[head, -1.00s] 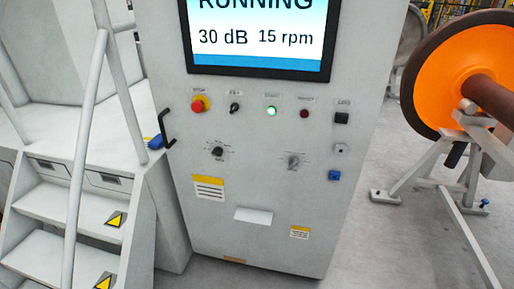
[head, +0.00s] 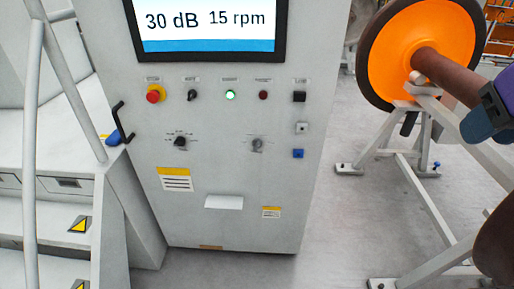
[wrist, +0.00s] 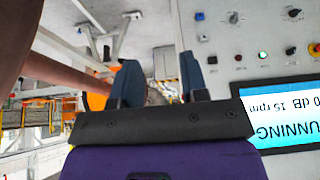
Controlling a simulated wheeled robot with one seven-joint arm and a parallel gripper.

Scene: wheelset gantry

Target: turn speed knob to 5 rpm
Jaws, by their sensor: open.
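The grey control cabinet (head: 232,185) carries two rotary knobs with scale marks. The left knob (head: 180,142) is black and the right knob (head: 257,145) is grey; their labels are too small to read, so I cannot tell which sets speed. The screen (head: 207,25) reads 30 dB and 15 rpm. In the wrist view, which is upside down, the knobs show at the top right, apart from my gripper. My gripper (wrist: 158,85) is open and empty, its two dark blue fingers spread. In the head view, part of it shows at the right edge, well right of the cabinet.
A red stop button (head: 155,93), a lit green button (head: 230,95) and a black handle (head: 121,122) are on the cabinet. White steps with a rail (head: 72,90) stand left. An orange wheel (head: 400,50) on a white stand (head: 425,190) is at right. Floor between is clear.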

